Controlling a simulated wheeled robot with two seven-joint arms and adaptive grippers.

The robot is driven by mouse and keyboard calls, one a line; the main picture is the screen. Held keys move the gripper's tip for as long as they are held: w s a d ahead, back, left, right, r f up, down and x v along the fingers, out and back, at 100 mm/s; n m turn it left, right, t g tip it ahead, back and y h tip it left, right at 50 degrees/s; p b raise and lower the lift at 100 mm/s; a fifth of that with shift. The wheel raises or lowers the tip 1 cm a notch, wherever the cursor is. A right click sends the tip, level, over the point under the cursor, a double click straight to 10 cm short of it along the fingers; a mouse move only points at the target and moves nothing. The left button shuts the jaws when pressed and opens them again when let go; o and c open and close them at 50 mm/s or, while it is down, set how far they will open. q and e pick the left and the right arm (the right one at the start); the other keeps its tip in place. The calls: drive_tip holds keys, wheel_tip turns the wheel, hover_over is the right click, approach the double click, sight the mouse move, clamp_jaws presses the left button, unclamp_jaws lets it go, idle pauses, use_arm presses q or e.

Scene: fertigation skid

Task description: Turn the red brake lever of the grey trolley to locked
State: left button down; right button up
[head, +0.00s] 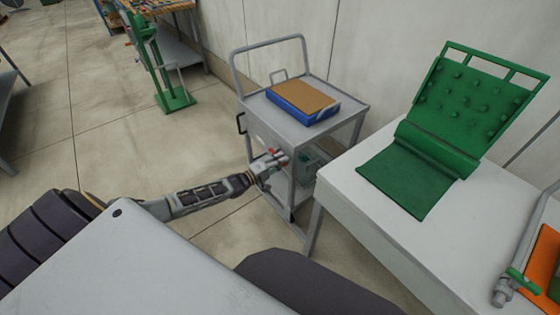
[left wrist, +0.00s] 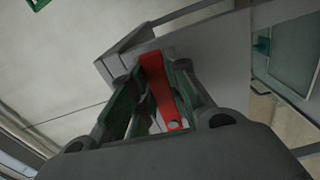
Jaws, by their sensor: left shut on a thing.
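The grey trolley (head: 352,105) stands against the wall in the head view, with a push handle at its back left. Its red brake lever (left wrist: 160,88) shows large in the left wrist view, between the fingers of my left gripper (left wrist: 155,100). In the head view, my left gripper (head: 272,163) reaches the trolley's near side, below the top shelf. The gripper is shut on the lever. The fingers and the wrist hide part of the lever, so I cannot read its setting. My right gripper is not in view.
A blue box with a brown top (head: 303,99) sits on the trolley. A white table (head: 345,185) with a green roll-out mat (head: 412,178) stands close on the right. A green stand (head: 172,100) is on the floor at the back left. The floor left of the trolley is clear.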

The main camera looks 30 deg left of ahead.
use_arm(q)
drive_tip(key=shift+r+n, duration=0.25)
drive_tip(key=shift+n, duration=0.15)
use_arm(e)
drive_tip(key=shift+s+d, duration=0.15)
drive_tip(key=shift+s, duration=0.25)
use_arm(q)
drive_tip(key=c, duration=1.4)
unclamp_jaws()
drive_tip(key=shift+o, duration=0.2)
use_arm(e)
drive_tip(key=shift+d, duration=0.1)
use_arm(q)
drive_tip(key=shift+s, duration=0.1)
drive_tip(key=v, duration=1.1)
drive_tip(key=shift+s+a, duration=0.25)
drive_tip(key=shift+s, duration=0.05)
